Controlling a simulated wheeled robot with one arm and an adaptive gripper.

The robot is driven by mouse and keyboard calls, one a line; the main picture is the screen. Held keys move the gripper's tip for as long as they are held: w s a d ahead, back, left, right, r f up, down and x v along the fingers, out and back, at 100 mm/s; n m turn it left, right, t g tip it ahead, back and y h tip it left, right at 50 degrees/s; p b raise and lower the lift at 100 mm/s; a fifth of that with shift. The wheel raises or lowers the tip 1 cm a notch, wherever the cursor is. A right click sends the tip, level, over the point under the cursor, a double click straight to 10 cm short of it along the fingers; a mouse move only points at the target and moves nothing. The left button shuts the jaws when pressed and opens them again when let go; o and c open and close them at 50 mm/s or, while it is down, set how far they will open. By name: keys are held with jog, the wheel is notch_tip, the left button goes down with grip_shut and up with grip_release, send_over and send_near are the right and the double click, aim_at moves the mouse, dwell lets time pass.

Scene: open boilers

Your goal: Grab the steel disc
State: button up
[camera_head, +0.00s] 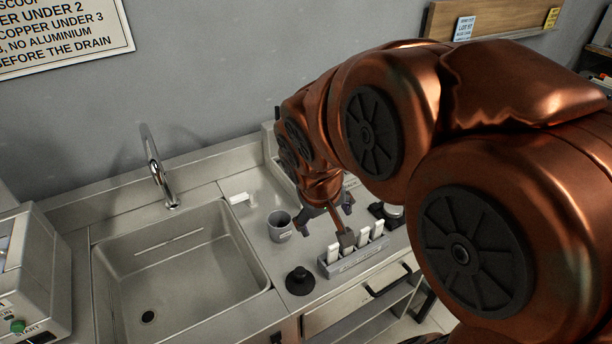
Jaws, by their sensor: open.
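My gripper (324,228) is open and points down over the counter, to the right of the grey cup and behind the white-tabbed rack. I see nothing between its fingers. I cannot clearly make out a steel disc. A small pale metallic round thing (396,211) sits at a black base to the right of my gripper, partly hidden by my arm. I cannot tell whether it is the disc. My arm covers much of the counter's right side.
A grey cup (280,227) stands left of my gripper. A grey rack (345,268) with several white tabs and a black round knobbed piece (300,281) are near the front edge. A sink (180,262) with a tap (157,168) lies left. A white piece (239,198) lies behind.

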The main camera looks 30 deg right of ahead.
jog(key=w+d+r+n+t+h+b, duration=0.2)
jog(key=w+d+t+b, duration=0.5)
jog(key=w+d, duration=1.5)
jog(key=s+f+n+t+y, duration=0.1)
jog(key=f+y, duration=0.2)
jog(key=f, duration=0.1)
jog(key=a+f+n+t+y+b, duration=0.1)
jog(key=f+n+y, duration=0.1)
jog(key=f+y, duration=0.2)
jog(key=s+a+f+n+t+y+b, duration=0.1)
jog(key=f+y, duration=0.2)
jog(key=f, duration=0.1)
jog(key=shift+s+f+n+y, duration=0.3)
jog(key=shift+s+f+y, duration=0.05)
jog(key=shift+y, duration=0.05)
jog(key=shift+x, duration=1.15)
jog(key=shift+w+a+f+p, duration=0.15)
jog(key=shift+w+a+p, duration=0.1)
jog(key=shift+w+a, duration=0.3)
jog(key=shift+w+a+f+p, duration=0.1)
jog(key=shift+w+a+p, duration=0.2)
jog(key=shift+w, duration=0.45)
jog(key=shift+x, duration=1)
